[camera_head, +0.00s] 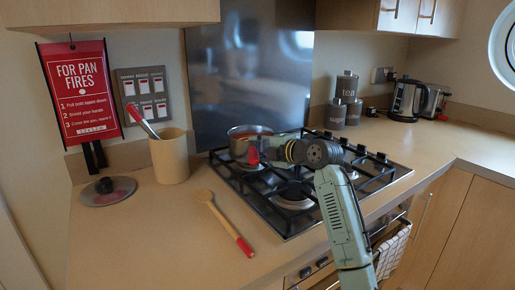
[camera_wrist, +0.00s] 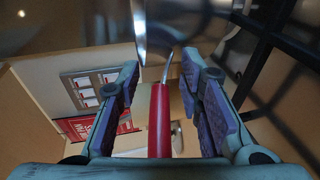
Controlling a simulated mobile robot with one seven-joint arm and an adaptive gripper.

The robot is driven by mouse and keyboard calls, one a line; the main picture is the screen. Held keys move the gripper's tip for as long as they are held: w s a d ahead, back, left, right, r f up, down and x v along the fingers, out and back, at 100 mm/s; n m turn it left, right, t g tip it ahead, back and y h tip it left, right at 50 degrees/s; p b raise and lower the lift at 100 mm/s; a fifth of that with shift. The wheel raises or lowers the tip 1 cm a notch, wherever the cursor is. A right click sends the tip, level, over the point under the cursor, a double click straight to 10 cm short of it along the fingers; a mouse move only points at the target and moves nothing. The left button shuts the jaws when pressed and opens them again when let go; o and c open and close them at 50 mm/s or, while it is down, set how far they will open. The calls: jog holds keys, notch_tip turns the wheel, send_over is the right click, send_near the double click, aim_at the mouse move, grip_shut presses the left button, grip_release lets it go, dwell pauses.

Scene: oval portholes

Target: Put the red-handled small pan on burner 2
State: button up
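The small pan (camera_head: 245,133) is a steel pan on the back-left part of the black gas hob, with orange-red contents. Its red handle (camera_head: 253,156) points toward the front and also shows in the wrist view (camera_wrist: 160,125). My gripper (camera_head: 262,149) is at the handle, reaching in from the right. In the wrist view my gripper (camera_wrist: 160,78) has its purple-padded fingers apart, one on each side of the red handle, with visible gaps. The hob (camera_head: 290,187) has several burners; no burner number is readable. My arm hides part of its middle.
A wooden spoon (camera_head: 224,222) with a red end lies left of the hob. A lid (camera_head: 107,191) and a utensil pot (camera_head: 169,157) stand farther left. Canisters (camera_head: 346,98) and a kettle (camera_head: 405,99) stand back right. The right counter (camera_head: 444,143) is mostly clear.

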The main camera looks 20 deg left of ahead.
jog(key=shift+r, duration=0.1)
jog(key=b+v, duration=0.3)
jog(key=v, duration=0.9)
jog(key=shift+b, duration=0.3)
